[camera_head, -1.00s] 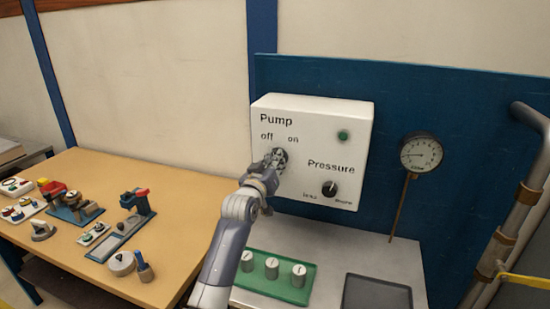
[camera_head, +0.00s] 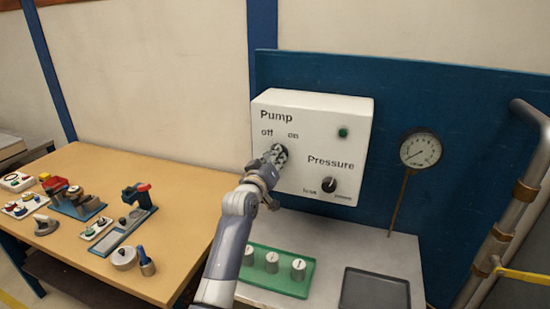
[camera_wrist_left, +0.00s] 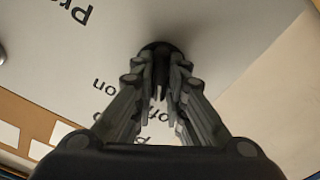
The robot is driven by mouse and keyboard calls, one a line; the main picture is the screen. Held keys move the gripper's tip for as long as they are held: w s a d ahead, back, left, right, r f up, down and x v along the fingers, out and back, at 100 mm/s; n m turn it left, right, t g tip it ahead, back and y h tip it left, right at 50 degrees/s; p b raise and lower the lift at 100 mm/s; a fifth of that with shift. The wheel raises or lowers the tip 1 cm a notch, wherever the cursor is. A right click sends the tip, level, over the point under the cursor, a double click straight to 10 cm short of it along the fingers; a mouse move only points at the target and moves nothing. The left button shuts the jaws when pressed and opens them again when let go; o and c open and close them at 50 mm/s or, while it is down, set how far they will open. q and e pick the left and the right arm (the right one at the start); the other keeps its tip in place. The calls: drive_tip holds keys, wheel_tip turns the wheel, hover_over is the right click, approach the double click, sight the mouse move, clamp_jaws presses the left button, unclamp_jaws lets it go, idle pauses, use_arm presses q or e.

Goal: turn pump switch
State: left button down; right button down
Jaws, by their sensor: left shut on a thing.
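The white control box (camera_head: 315,120) hangs on the blue panel, with "Pump", "off" and "on" labels, a green lamp and a black pressure knob (camera_head: 329,184). My left gripper (camera_head: 277,156) is at the pump switch, just below the "off" and "on" labels, and mostly covers it in the head view. In the left wrist view, the fingers (camera_wrist_left: 161,75) are shut on the dark round pump switch (camera_wrist_left: 160,48) against the white face. The switch's pointing direction is hidden by the fingers. My right gripper is not in view.
A pressure gauge (camera_head: 420,149) stands right of the box. Below are a green tray (camera_head: 307,284) with white cylinders and a dark grey tray (camera_head: 375,290). A wooden table (camera_head: 180,200) with several parts is at left; pipes (camera_head: 500,225) stand at right.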

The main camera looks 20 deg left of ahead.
use_arm(q)
drive_tip(key=c, duration=1.6)
unclamp_jaws()
drive_tip(key=shift+s, duration=0.1)
drive_tip(key=s, duration=1.1)
drive_tip(key=shift+s+a, duration=0.25)
drive_tip(key=shift+s, duration=0.15)
drive_tip(key=shift+f, duration=0.1)
